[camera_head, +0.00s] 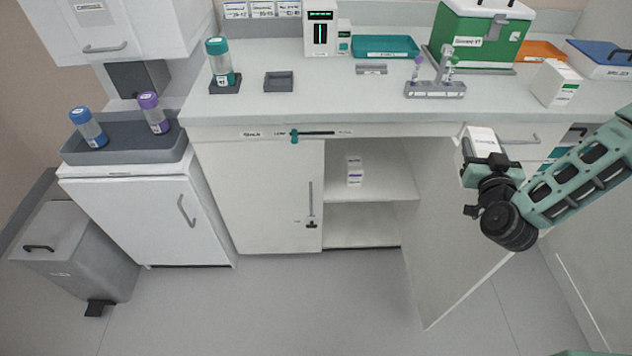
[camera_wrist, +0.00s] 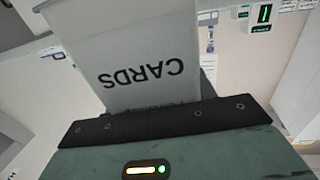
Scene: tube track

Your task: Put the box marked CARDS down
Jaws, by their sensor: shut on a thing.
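The white box marked CARDS (camera_wrist: 140,62) fills the upper middle of the wrist view, its lettering upside down. My gripper (camera_wrist: 150,118) is shut on it. In the head view the box (camera_head: 481,140) is at the right, held by my gripper (camera_head: 484,165) in front of the counter's front edge, near the open cabinet door. The fingertips are mostly hidden behind the box and the wrist.
The counter (camera_head: 310,100) has bare room at its front middle. A tube rack (camera_head: 435,90), a small grey tray (camera_head: 279,82), a green case (camera_head: 478,38) and a white box (camera_head: 556,83) stand on it. The open cabinet (camera_head: 370,185) holds a small box (camera_head: 354,178) on its shelf. Its door (camera_head: 440,220) stands out below my gripper.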

